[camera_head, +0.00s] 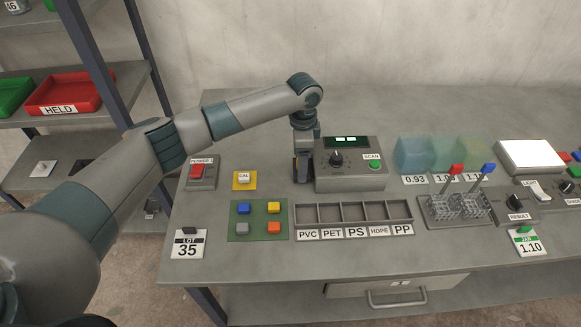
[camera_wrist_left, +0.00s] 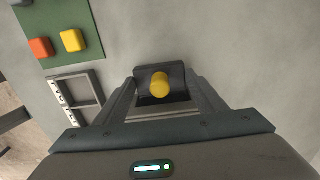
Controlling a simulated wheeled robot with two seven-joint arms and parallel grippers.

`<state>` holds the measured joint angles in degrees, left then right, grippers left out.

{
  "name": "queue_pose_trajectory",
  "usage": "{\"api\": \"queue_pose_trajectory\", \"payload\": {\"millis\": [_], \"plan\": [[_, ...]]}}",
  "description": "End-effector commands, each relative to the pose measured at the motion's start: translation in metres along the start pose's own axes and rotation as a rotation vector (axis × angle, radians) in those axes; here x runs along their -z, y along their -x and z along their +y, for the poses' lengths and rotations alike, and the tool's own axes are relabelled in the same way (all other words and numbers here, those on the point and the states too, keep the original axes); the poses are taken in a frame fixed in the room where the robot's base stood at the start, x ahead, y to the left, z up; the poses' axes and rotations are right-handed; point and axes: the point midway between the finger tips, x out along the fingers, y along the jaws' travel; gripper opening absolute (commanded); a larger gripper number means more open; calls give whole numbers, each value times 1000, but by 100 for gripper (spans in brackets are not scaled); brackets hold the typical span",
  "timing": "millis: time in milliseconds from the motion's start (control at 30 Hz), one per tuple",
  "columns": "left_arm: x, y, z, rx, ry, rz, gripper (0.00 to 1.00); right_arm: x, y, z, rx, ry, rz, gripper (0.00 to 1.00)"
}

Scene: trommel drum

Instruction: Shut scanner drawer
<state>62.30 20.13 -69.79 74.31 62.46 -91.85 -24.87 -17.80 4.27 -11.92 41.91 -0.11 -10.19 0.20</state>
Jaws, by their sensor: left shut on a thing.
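The scanner (camera_head: 350,178) is a grey box on the bench with a dark knob, a green SCAN button and a lit display. My left gripper (camera_head: 301,174) points down right beside its left side. In the left wrist view, my left gripper (camera_wrist_left: 163,92) is shut on a dark block, which looks like the scanner drawer (camera_wrist_left: 176,72). A yellow cylinder (camera_wrist_left: 160,85) shows in the middle of it. How far the drawer stands out of the scanner is hidden by the gripper. My right gripper is not in view.
A sorting tray (camera_head: 353,223) with labelled compartments lies in front of the scanner. A green mat (camera_head: 258,233) with coloured blocks, a yellow CAL pad (camera_head: 244,187) and a POWER switch (camera_head: 200,173) lie to the left.

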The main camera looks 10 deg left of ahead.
Motion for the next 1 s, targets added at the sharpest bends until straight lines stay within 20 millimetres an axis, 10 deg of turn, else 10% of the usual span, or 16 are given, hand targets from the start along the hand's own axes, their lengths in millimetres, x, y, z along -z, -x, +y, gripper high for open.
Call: {"api": "queue_pose_trajectory", "payload": {"millis": [667,700,1000], "plan": [[12,1,0,1,0,2,51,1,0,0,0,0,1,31],[13,1,0,1,0,2,72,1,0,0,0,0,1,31],[12,0,0,1,0,1,72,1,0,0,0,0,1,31]]}}
